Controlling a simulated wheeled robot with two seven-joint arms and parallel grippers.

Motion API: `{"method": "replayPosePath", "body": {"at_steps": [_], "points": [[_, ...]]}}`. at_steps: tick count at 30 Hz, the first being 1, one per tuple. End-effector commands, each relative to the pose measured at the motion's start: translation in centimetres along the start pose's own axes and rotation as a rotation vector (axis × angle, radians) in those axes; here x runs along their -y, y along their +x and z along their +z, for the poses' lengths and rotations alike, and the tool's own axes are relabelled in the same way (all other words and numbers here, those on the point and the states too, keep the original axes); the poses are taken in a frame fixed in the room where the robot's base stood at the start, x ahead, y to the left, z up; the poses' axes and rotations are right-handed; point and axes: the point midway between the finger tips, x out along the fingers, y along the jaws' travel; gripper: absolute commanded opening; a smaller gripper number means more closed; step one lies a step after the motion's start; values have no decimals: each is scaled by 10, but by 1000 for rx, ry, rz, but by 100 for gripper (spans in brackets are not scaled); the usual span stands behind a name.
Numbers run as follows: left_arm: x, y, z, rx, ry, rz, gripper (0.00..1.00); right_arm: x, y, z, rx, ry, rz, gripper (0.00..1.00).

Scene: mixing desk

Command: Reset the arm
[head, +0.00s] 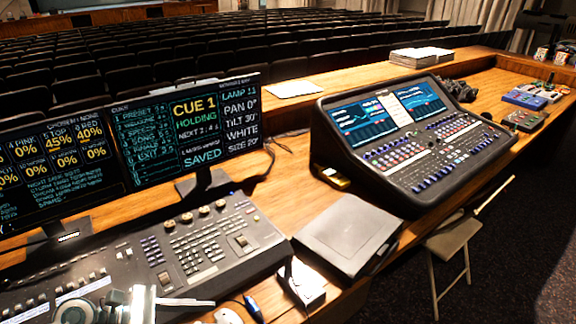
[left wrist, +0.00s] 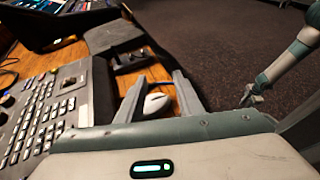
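My left gripper (left wrist: 159,77) shows in the left wrist view with its two fingers spread apart and nothing between the tips. It is over the front edge of the desk, and a pale computer mouse (left wrist: 156,103) shows beyond it between the fingers. In the head view, grey and white parts of my left arm show at the bottom left; its fingers are hard to make out there. My right arm comes in from the upper right of the left wrist view, ending in a small dark right gripper (left wrist: 251,97). Its fingers are too small to read.
A lighting console (head: 190,250) with two screens (head: 160,135) fills the desk's left. A closed grey case (head: 348,237) and a small white box (head: 302,284) lie beside it. A mixing desk (head: 415,135) stands to the right. A folding chair (head: 452,238) stands on the dark floor.

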Motion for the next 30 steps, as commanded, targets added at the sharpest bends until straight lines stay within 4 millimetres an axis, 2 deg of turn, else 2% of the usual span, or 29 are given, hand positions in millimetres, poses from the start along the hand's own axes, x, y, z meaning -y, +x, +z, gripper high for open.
{"method": "replayPosePath", "body": {"at_steps": [7, 17, 23, 30], "points": [[15, 10, -12, -34, 129, -11, 33, 3, -1, 12, 13, 0, -3, 31], [43, 29, -37, -111, 412, -36, 33, 2, 0, 8, 9, 1, -2, 31], [70, 44, -62, -199, 704, -68, 33, 2, -1, 10, 12, 0, -2, 31], [104, 54, -102, -376, 1160, -153, 33, 1, -1, 10, 12, 0, -1, 31]]}}
